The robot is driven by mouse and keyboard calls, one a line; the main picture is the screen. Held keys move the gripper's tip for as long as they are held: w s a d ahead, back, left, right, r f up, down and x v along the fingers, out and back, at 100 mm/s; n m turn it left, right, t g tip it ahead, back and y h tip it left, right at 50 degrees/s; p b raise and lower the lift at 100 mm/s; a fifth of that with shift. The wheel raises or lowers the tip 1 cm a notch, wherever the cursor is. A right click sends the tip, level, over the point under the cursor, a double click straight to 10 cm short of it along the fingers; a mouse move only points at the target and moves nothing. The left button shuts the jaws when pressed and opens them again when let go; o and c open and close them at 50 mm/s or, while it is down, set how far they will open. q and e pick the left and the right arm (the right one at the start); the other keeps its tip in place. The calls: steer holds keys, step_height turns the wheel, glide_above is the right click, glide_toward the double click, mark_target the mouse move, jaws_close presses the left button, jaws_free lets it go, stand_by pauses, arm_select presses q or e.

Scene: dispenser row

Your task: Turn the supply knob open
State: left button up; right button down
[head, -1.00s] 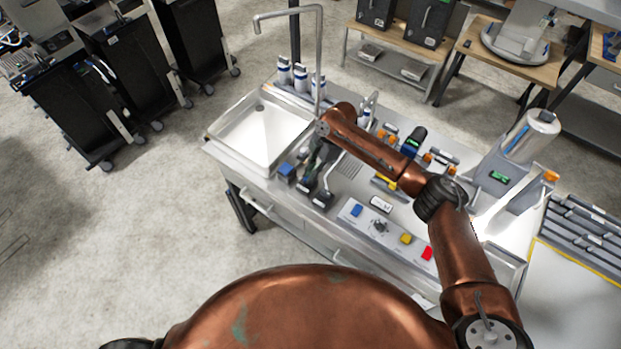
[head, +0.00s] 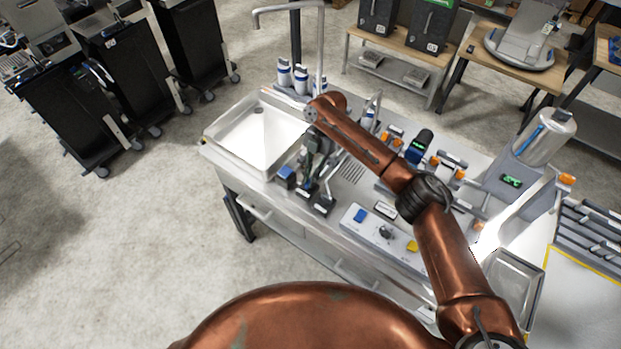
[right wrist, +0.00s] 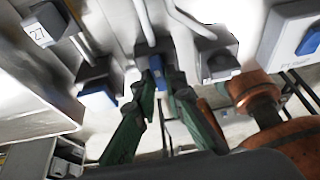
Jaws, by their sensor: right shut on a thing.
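A small blue knob (right wrist: 157,68) sits on the middle dark block (right wrist: 150,50) of the row in the right wrist view. My right gripper (right wrist: 162,82) is shut on it, with a green finger on each side. In the head view the right gripper (head: 308,180) reaches down at the middle block, and my arm and fingers hide the knob there. I cannot read a supply label on the block. My left gripper is not in view.
A block with a blue front (head: 286,176) stands to the left and a dark block (head: 323,204) to the right. The sink (head: 255,140) lies behind on the left. A panel with buttons and a dial (head: 384,232) is to the right, below my forearm.

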steer(key=c, duration=2)
jaws_free()
steer(key=v, duration=1.2)
